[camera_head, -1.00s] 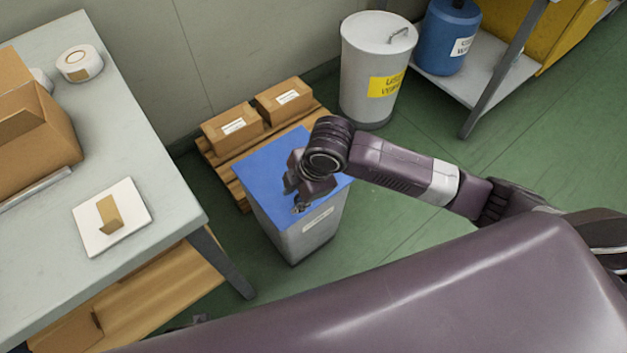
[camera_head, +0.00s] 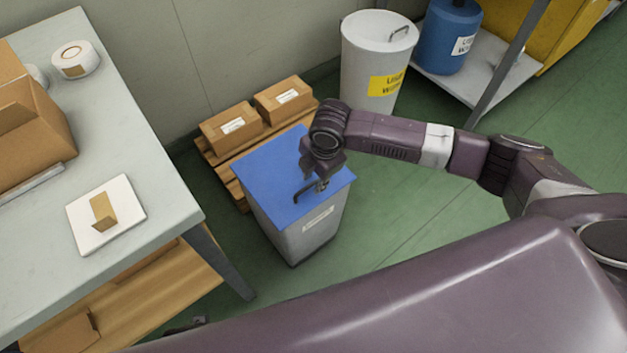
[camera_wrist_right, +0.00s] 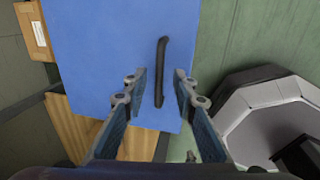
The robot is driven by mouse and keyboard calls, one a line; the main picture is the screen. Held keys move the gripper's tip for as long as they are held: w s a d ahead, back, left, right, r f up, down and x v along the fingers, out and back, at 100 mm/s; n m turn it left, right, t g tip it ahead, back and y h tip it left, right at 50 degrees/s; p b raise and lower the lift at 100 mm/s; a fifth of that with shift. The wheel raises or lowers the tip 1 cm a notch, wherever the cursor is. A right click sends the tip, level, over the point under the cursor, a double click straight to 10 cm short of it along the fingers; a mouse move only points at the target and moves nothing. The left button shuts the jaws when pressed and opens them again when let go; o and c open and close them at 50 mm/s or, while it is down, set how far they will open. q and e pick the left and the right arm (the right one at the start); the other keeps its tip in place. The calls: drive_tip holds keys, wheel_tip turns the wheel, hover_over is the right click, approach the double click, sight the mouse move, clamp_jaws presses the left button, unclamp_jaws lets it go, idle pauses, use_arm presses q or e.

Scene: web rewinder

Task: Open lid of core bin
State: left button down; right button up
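The core bin (camera_head: 300,240) is a grey box with a flat blue lid (camera_head: 270,172) and a label on its front; it stands on the floor and the lid lies closed on it. A black bar handle (camera_head: 303,193) is on the lid; it also shows in the right wrist view (camera_wrist_right: 161,72). My right gripper (camera_head: 322,184) is over the lid's right part, by the handle. In the right wrist view the right gripper (camera_wrist_right: 160,88) is open, with its fingers on either side of the handle's lower part; contact cannot be told. My left gripper is not in view.
A pallet (camera_head: 240,195) with two cardboard boxes stands behind the bin. A grey waste drum (camera_head: 375,60) and a shelf with a blue container (camera_head: 446,38) are at the back right. A worktable (camera_head: 120,130) fills the left. Green floor is clear right of the bin.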

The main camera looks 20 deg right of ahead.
drive_tip(key=shift+f, duration=0.3)
drive_tip(key=shift+c, duration=0.4)
clamp_jaws()
